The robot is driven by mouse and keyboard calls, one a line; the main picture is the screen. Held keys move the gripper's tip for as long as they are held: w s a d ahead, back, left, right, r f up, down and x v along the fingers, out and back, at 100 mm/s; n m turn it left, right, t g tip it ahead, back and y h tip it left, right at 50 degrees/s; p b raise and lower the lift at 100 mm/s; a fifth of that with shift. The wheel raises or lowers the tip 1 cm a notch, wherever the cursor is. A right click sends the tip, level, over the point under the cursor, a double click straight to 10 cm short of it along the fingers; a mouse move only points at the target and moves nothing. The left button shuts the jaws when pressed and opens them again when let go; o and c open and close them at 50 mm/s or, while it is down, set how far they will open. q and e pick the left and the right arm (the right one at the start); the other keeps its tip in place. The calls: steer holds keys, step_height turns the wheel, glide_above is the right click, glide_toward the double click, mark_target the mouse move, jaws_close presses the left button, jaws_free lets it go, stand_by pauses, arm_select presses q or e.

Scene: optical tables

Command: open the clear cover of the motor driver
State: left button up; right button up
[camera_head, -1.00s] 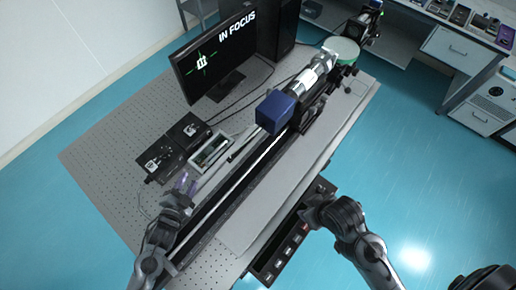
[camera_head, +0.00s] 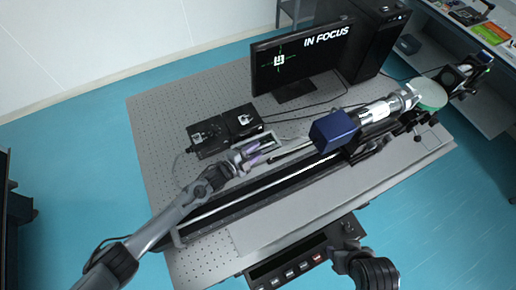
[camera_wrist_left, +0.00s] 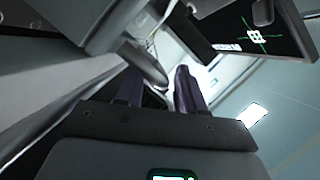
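The motor driver (camera_head: 266,139) is a pale-framed unit on the optical table, just in front of two black boxes. My left arm hides most of it in the head view, and I cannot make out whether its clear cover is raised. My left gripper (camera_head: 258,154) is at the driver, its two purplish fingers apart. The left wrist view also shows the fingers of the left gripper (camera_wrist_left: 159,92) with a gap between them; contact with the cover cannot be told.
A long rail carries a blue box (camera_head: 334,131) and a lens barrel (camera_head: 378,110) to the right. Black boxes (camera_head: 207,134) stand behind the driver, with a monitor (camera_head: 300,62) beyond. A black button panel (camera_head: 290,268) is at the front. The table's left part is bare.

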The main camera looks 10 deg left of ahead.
arm_select(q)
steer(key=shift+x, duration=0.9)
steer(key=shift+c, duration=0.3)
jaws_close()
